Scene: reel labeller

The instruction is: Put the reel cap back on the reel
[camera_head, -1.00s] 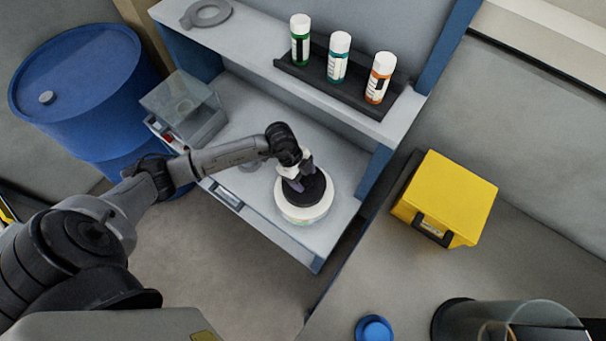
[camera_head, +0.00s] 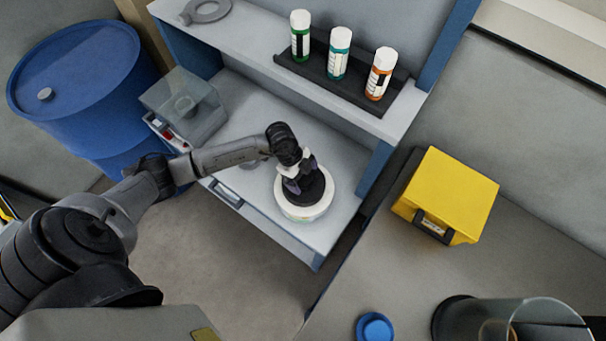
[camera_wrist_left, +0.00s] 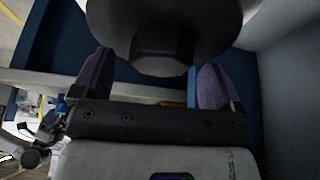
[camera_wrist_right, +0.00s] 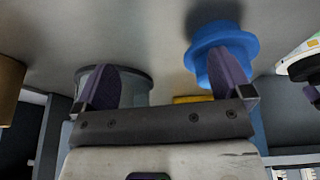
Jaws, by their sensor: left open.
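The white reel (camera_head: 306,213) stands on the bench. The black reel cap (camera_head: 319,190) lies on top of it, a dark disc inside the white rim. My left gripper (camera_head: 299,179) is right over the cap. In the left wrist view the purple fingers are apart, one on each side of the cap's dark raised block (camera_wrist_left: 163,50). Gaps show beside the block, so the fingers do not appear to pinch it. How the cap's underside sits on the reel is hidden. My right gripper (camera_wrist_right: 166,85) shows only in its wrist view, with its fingers wide apart and empty.
A clear-lidded box (camera_head: 187,108) stands on the bench left of the reel. The shelf (camera_head: 250,40) above holds several bottles in a black rack (camera_head: 350,92). A yellow case (camera_head: 446,192) and a blue knob (camera_head: 375,327) are on the right-hand table.

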